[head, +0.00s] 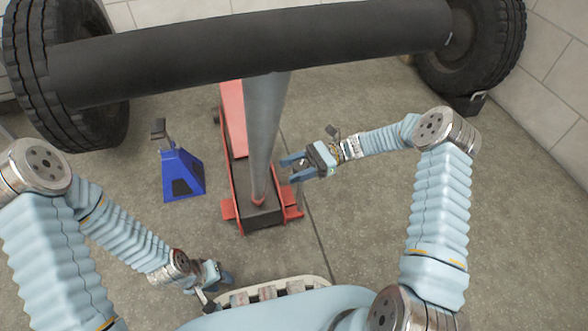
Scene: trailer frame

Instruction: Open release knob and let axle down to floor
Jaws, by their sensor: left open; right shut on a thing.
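A red floor jack (232,150) stands on the floor under the dark axle (250,52). A grey post (264,120) rises from the jack's near end toward the axle. My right gripper (288,168) is at the right side of the jack, beside the post, with its fingers pointing left. It is shut on a small part there, which looks like the release knob; the fingers mostly hide it. My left gripper (222,284) is open and low at the bottom middle, near my base and apart from the jack.
A blue jack stand (182,172) stands on the floor left of the jack. The axle carries a left wheel (90,125) and a right wheel (490,45). A dark chock-like block (468,102) sits by the right wheel. The floor between is largely clear.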

